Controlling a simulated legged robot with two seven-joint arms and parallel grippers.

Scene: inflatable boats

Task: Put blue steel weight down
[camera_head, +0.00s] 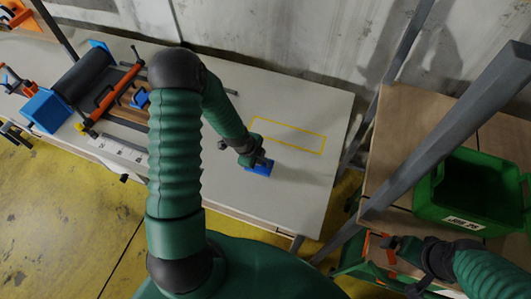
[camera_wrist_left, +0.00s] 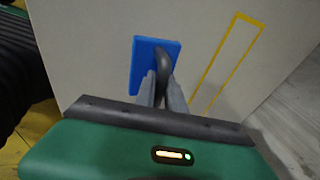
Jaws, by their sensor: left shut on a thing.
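The blue steel weight (camera_head: 259,168) is a flat blue block with a dark handle, at the right part of the white table. It also shows in the left wrist view (camera_wrist_left: 145,60), with the dark handle standing on it between my fingers. My left gripper (camera_head: 256,157) is shut on the handle. I cannot tell whether the block touches the table. A yellow outlined rectangle (camera_head: 323,145) on the table lies just beyond and to the right of the weight. My right gripper (camera_head: 400,246) is at the lower right near an orange thing; its fingers are unclear.
A black roller with blue end blocks (camera_head: 45,110) and orange-handled clamps (camera_head: 118,87) occupy the table's left part. A green crate (camera_head: 455,212) stands on a brown shelf (camera_head: 405,125) at the right, behind grey posts. The table around the yellow rectangle is clear.

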